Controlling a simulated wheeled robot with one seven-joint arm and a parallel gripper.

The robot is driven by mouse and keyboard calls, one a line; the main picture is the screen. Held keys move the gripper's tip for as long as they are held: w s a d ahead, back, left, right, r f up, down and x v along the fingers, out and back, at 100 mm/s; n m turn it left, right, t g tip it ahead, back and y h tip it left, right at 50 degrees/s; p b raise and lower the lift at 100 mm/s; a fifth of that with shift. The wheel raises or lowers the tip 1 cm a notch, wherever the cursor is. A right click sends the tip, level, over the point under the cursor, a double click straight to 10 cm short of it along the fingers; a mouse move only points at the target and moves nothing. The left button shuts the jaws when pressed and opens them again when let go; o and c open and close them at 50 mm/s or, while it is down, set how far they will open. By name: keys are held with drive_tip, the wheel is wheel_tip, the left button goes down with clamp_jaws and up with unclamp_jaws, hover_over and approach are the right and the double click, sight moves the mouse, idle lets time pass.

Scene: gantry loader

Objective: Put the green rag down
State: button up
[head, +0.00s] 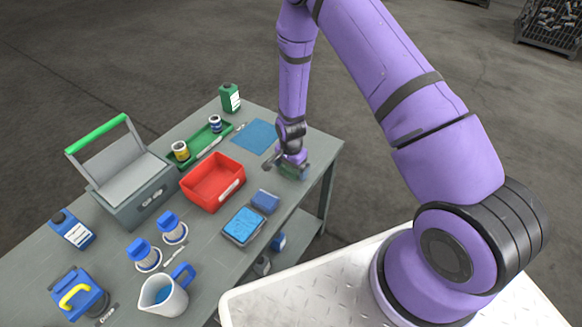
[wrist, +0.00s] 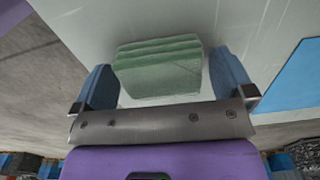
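The green rag (wrist: 160,68) is a folded, layered pad. In the wrist view it lies between the two blue fingers of my gripper (wrist: 165,82). A narrow gap shows between the rag and the right finger, and the left finger is very close to the rag's edge. My gripper is open around it. In the head view my gripper (head: 288,166) is low over the right end of the grey table (head: 322,150), with a bit of the green rag (head: 291,173) showing beneath it. The rag appears to rest on the tabletop; its underside is hidden.
A blue mat (head: 254,136) lies just behind my gripper. A red bin (head: 213,184), a blue sponge (head: 265,200) and a blue-topped tray (head: 243,226) stand to the left. A green tray (head: 205,142) is farther back. The table's right edge is close.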

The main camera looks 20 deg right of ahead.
drive_tip(key=shift+f, duration=0.15)
wheel_tip(320, 180, up, 11)
drive_tip(key=shift+w, duration=0.25)
drive_tip(key=s+d+r+n+t, duration=0.1)
drive_tip(key=s+d+r+n, duration=0.2)
drive_tip(key=r, duration=1.3)
drive_tip(key=s+r+n+t, duration=0.2)
drive_tip(key=s+r, duration=0.3)
drive_tip(key=r, duration=1)
drive_tip(key=s+d+r+n, duration=0.1)
drive_tip(key=s+r+n, duration=0.1)
drive_tip(key=s+r, duration=0.2)
drive_tip(key=s+d+r+n+t, duration=0.1)
drive_tip(key=s+r, duration=0.3)
drive_tip(key=s, duration=0.6)
drive_tip(key=s+d+r+n+t, duration=0.1)
drive_tip(key=s+r+n, duration=0.2)
drive_tip(key=s, duration=0.5)
drive_tip(key=shift+d+r, duration=0.4)
drive_tip(key=shift+r, duration=0.5)
